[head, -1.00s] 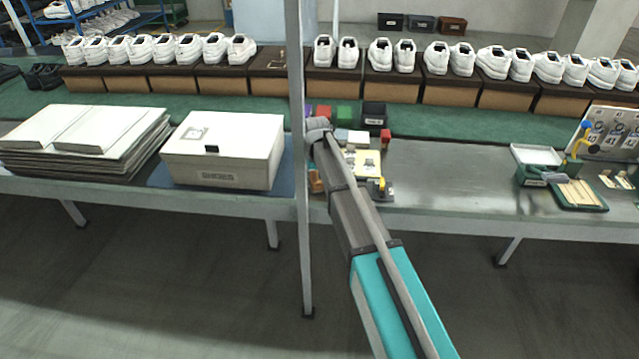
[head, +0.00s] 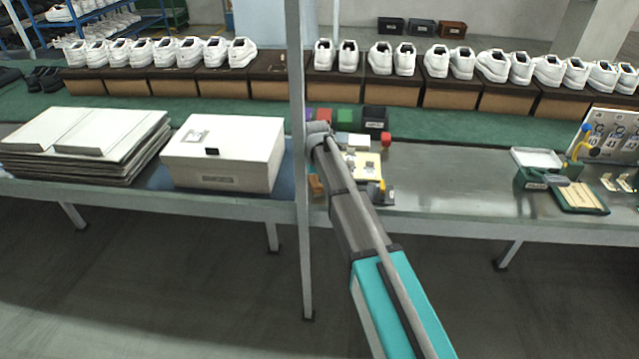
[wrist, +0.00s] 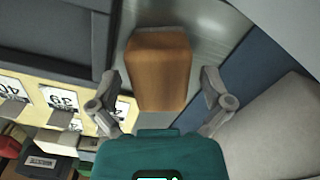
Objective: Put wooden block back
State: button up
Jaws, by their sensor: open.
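The wooden block (wrist: 158,68) is orange-brown and sits on the metal table, centred ahead of my gripper in the wrist view. In the head view a small part of the block (head: 316,186) shows between the grey post and my arm. My gripper (wrist: 172,98) is open, with one finger on each side of the block's near end. Gaps show between the fingers and the block, and I cannot tell whether they touch it. In the head view my gripper is hidden behind my arm and the post.
A cream tray with number cards (wrist: 62,103) lies beside the block. A white shoe box (head: 222,153) stands on a blue mat (wrist: 262,75). Colored bins (head: 345,119) stand behind my arm. A grey post (head: 299,200) rises in front.

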aim_at(317, 180)
jog(key=shift+r, duration=0.15)
notch_tip(317, 180, up, 12)
jog(key=p, duration=1.2)
dwell(0.8)
jog(key=s+d+m, duration=0.4)
jog(key=s+d, duration=2)
jog(key=s, duration=0.2)
jog(key=shift+r, duration=0.1)
